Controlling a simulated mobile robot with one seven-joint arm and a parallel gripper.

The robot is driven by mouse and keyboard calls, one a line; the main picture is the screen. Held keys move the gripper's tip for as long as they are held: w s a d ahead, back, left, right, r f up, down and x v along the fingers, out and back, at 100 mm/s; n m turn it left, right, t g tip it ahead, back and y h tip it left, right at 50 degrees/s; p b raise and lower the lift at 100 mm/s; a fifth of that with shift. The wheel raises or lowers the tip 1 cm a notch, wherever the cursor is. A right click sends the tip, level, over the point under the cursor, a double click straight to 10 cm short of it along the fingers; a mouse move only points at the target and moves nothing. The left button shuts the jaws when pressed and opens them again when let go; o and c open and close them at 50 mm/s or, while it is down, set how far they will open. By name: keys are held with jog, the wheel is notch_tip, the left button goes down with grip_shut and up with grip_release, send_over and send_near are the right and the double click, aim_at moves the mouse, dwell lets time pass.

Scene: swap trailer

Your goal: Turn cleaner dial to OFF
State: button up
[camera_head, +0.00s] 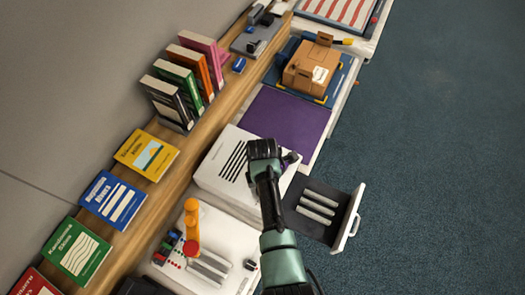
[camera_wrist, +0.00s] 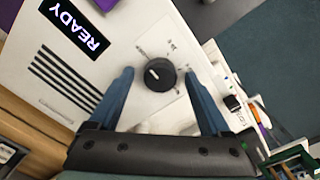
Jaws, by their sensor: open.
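The cleaner (camera_head: 222,172) is a white box with black vent slots, set between a purple mat and a white panel. In the wrist view, the cleaner's top (camera_wrist: 118,62) carries a lit display (camera_wrist: 75,25) reading READY. Its black round dial (camera_wrist: 161,76) has a short white mark on its left half. The small labels around the dial are too small to read. My gripper (camera_wrist: 160,72) is open, with its blue fingers on either side of the dial and apart from it in the picture. I cannot tell its height above the dial. In the head view, my gripper (camera_head: 268,152) covers the dial.
An open drawer (camera_head: 348,225) with grey bars juts out right of my arm. A white panel (camera_head: 240,235) with an orange post (camera_head: 191,222) stands at the lower left. Books (camera_head: 146,154) line the wooden shelf. A cardboard box (camera_head: 310,70) sits beyond the purple mat (camera_head: 285,118).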

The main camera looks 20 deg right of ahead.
notch_tip(320, 180, up, 13)
jog(key=b, duration=0.1)
jog(key=shift+b, duration=0.35)
dwell(0.6)
